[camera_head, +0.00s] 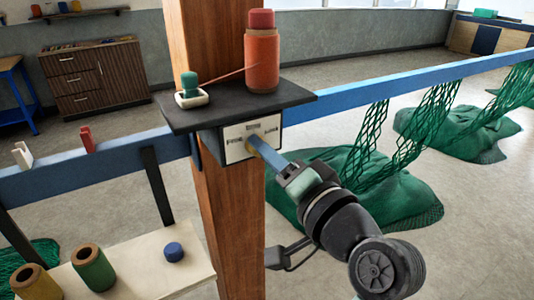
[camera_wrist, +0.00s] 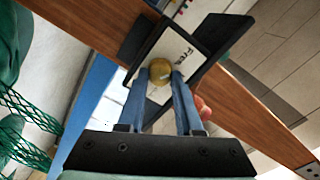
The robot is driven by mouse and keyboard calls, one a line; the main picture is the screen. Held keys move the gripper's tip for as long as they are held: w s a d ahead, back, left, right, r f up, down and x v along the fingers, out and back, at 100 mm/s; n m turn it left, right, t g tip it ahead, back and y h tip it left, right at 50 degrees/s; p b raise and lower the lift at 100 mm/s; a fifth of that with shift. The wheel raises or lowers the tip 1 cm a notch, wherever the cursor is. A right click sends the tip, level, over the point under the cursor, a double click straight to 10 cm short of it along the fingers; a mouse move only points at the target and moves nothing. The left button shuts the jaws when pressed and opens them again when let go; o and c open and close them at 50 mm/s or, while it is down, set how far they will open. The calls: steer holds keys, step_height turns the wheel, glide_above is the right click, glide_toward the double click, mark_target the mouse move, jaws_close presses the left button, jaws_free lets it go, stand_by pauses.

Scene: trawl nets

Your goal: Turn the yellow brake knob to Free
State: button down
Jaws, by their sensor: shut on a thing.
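The yellow brake knob (camera_wrist: 160,71) is round and sits on a white label plate (camera_wrist: 199,60) in the wrist view. In the head view only a sliver of the knob (camera_head: 249,147) shows at my fingertips. My gripper (camera_head: 256,146) reaches in from the lower right, its two blue fingers shut on the knob, one on each side in the wrist view (camera_wrist: 161,76). The plate has dark words on its left, top and right in the head view; "Free" reads beside the knob in the wrist view. Which way the knob points is unclear.
A black shelf (camera_head: 190,118) juts from the wooden post (camera_head: 232,230) just above the plate, bearing an orange spool (camera_head: 262,62) and a green-topped item (camera_head: 190,88). A blue rail (camera_head: 400,75) runs both ways, with green nets (camera_head: 390,185) hanging at right.

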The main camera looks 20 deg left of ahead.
steer(key=c, duration=0.6)
jaws_free()
steer(key=shift+d, duration=0.1)
steer(key=b+v, duration=0.2)
steer(key=v, duration=1.1)
steer(key=shift+w, duration=0.1)
